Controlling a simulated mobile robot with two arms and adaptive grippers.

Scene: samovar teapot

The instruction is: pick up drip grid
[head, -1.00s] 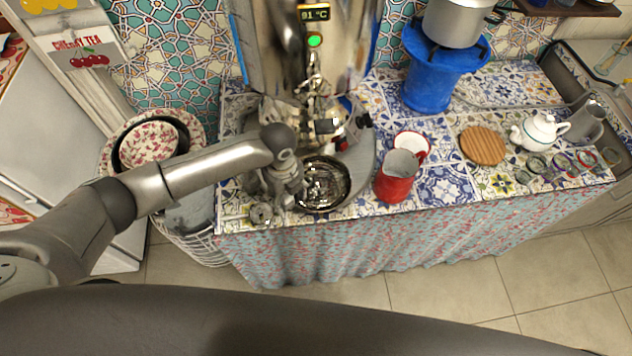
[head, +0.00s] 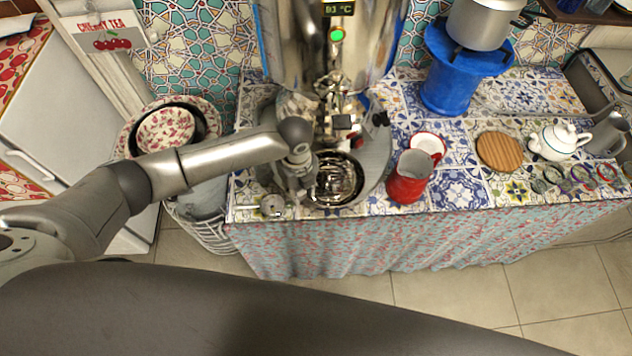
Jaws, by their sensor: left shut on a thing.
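The drip grid (head: 338,183) is a round, dark, shiny metal piece below the samovar's tap, at the front of the tiled table. My left gripper (head: 304,194) is at its left edge, pointing down, and is shut on it. The fingertips are small and partly hidden by the gripper body, so the exact contact is hard to see. I cannot tell whether the grid is raised from its seat. The samovar (head: 325,50) stands behind it, with a lit display and a green light. My right gripper is not in view.
A red jug (head: 408,180) stands close to the right of the grid, with a red-rimmed white cup (head: 428,145) behind it. A small metal lidded item (head: 272,205) sits left of the gripper. Farther right are a wooden board (head: 499,151) and white teapot (head: 557,139).

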